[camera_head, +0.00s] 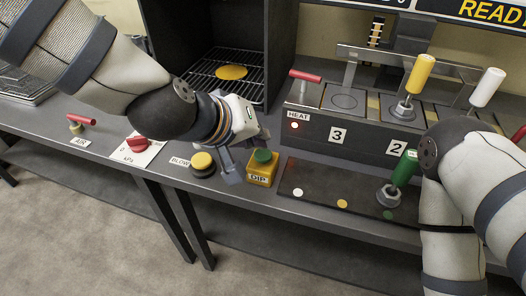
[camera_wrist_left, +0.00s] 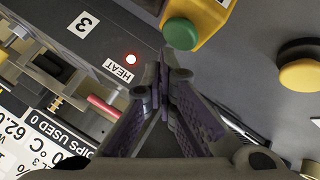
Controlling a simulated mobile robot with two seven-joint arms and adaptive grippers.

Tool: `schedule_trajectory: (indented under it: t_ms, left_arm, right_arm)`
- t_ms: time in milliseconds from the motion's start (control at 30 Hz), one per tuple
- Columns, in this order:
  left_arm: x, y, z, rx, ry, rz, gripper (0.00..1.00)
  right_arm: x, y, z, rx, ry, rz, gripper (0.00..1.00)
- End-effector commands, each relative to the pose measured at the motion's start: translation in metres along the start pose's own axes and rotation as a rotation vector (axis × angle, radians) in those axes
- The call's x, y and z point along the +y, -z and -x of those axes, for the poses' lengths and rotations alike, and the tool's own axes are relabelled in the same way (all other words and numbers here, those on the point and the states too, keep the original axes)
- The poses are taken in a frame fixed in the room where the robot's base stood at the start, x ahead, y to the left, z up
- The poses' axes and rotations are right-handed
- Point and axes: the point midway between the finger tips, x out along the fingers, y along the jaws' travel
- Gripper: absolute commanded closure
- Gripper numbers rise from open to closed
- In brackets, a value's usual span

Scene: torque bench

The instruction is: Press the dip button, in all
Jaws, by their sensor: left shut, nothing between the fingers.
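The dip button is a green cap (camera_head: 262,156) on a yellow box (camera_head: 261,174) labelled DIP, at the bench's front edge. In the left wrist view the green cap (camera_wrist_left: 182,33) and its yellow box (camera_wrist_left: 212,18) lie just beyond the fingertips. My left gripper (camera_head: 232,175) is shut and empty, just left of the box in the head view. Its closed fingers (camera_wrist_left: 165,68) point toward the green cap in the wrist view. I cannot tell whether they touch it. My right arm shows at the right, but its gripper is not in view.
A yellow round button (camera_head: 202,161) labelled BLOW stands left of the gripper. A red knob (camera_head: 137,144) is farther left. The HEAT unit (camera_head: 345,137) stands behind and right of the dip box. A dark mat (camera_head: 320,190) with a green-handled tool (camera_head: 402,171) lies to the right.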

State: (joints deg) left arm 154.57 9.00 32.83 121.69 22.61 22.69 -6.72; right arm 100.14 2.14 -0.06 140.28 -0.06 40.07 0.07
Motion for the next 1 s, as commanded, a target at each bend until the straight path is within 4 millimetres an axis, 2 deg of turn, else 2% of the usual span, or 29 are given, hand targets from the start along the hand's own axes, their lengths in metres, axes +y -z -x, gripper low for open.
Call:
schedule_trajectory:
  t_ms: [733, 1000]
  left_arm:
    - [-0.0001, -0.0002, -0.0001, 0.0, 0.0, 0.0, 1.0]
    - [-0.0042, -0.0042, -0.0058, 0.0, 0.0, 0.0, 1.0]
  right_arm:
    - [0.0, -0.0001, 0.0, 0.0, 0.0, 0.0, 0.57]
    - [0.0, 0.0, 0.0001, 0.0, 0.0, 0.0, 0.57]
